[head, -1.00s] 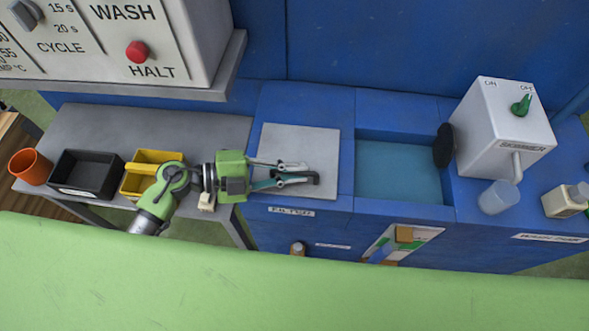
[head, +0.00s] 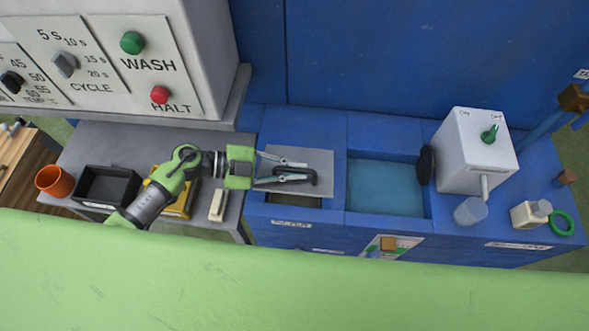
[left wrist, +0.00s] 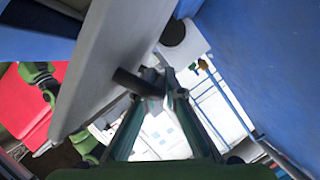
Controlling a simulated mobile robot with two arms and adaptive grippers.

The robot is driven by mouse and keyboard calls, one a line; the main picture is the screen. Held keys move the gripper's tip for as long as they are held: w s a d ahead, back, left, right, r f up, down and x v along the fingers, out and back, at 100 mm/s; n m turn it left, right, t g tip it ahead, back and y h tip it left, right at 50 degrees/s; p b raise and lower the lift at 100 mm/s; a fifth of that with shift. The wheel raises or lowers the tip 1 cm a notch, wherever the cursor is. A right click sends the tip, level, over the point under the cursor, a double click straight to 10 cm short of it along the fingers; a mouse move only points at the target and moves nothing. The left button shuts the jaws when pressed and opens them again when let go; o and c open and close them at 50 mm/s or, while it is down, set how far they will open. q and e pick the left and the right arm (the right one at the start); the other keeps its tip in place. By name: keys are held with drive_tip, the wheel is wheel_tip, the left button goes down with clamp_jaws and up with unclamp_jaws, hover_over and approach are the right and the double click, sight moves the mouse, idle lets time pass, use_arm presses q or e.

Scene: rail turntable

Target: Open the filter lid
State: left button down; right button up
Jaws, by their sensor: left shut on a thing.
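The filter lid (head: 318,158) is a grey plate with a dark bar handle (head: 312,176), left of the water basin in the head view. It is tilted up at its front edge, and a dark brownish opening (head: 296,199) shows below it. My left gripper (head: 303,173) is shut on the handle. In the left wrist view the lid (left wrist: 112,55) slants across the left, and the dark handle (left wrist: 130,81) runs to the fingertips (left wrist: 163,88). The fingers partly hide the handle. My right gripper is not in view.
The blue water basin (head: 385,190) lies right of the lid. A white dispenser box (head: 475,150) and a clear cup (head: 469,211) stand further right. A black bin (head: 107,187), a yellow bin (head: 180,208) and an orange cup (head: 55,181) stand left. The control panel (head: 120,65) overhangs the left table.

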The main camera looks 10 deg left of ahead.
use_arm(q)
drive_tip(key=shift+w+r+p, duration=0.45)
drive_tip(key=shift+w+r, duration=0.15)
drive_tip(key=shift+r, duration=0.25)
drive_tip(key=shift+w+r+p, duration=0.45)
drive_tip(key=shift+w+r, duration=0.1)
drive_tip(key=shift+w, duration=0.2)
drive_tip(key=c, duration=2.4)
unclamp_jaws()
drive_tip(key=shift+a, duration=0.15)
drive_tip(key=shift+a, duration=0.25)
drive_tip(key=v, duration=1.1)
drive_tip(key=shift+s+a, duration=0.15)
